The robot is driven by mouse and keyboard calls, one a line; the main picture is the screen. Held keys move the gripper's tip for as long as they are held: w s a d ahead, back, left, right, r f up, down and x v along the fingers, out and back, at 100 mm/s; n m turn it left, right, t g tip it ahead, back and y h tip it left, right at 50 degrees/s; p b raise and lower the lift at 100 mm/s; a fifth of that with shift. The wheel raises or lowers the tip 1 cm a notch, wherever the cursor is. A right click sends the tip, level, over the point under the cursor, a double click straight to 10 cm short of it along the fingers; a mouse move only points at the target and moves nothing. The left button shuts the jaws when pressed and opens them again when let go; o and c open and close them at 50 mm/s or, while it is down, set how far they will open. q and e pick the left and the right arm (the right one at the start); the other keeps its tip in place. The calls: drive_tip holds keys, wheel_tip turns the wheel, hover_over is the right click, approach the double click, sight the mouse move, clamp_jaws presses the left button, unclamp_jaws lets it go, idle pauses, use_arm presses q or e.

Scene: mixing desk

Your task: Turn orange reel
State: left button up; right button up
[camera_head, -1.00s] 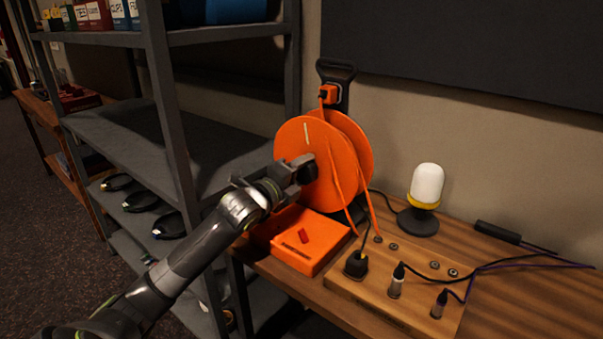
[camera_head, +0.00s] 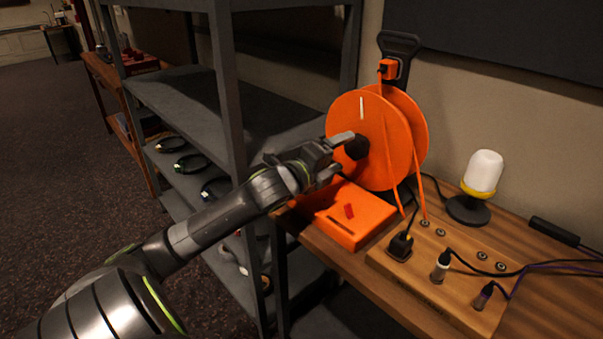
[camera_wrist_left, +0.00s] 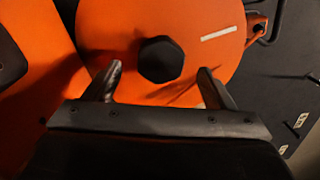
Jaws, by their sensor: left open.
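The orange reel (camera_head: 375,128) stands upright on the wooden desk, with a white mark on its face and a black hub knob (camera_head: 356,147) at its centre. The reel also fills the upper part of the left wrist view (camera_wrist_left: 120,35), where the black knob (camera_wrist_left: 161,59) sits ahead of and between the fingertips. My left gripper (camera_head: 336,157) is open in front of the reel's face, also seen in the left wrist view (camera_wrist_left: 160,84). The fingers stand apart on either side of the knob, with nothing held. My right gripper is out of view.
A wooden socket block (camera_head: 440,270) with plugs and a white lamp (camera_head: 482,172) stand to the right. A grey metal shelf (camera_head: 228,110) stands close on the left.

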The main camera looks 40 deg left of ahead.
use_arm(q)
drive_tip(key=s+p, duration=0.4)
drive_tip(key=s, duration=0.8)
drive_tip(key=shift+s+a, duration=0.15)
drive_tip(key=shift+a, duration=0.25)
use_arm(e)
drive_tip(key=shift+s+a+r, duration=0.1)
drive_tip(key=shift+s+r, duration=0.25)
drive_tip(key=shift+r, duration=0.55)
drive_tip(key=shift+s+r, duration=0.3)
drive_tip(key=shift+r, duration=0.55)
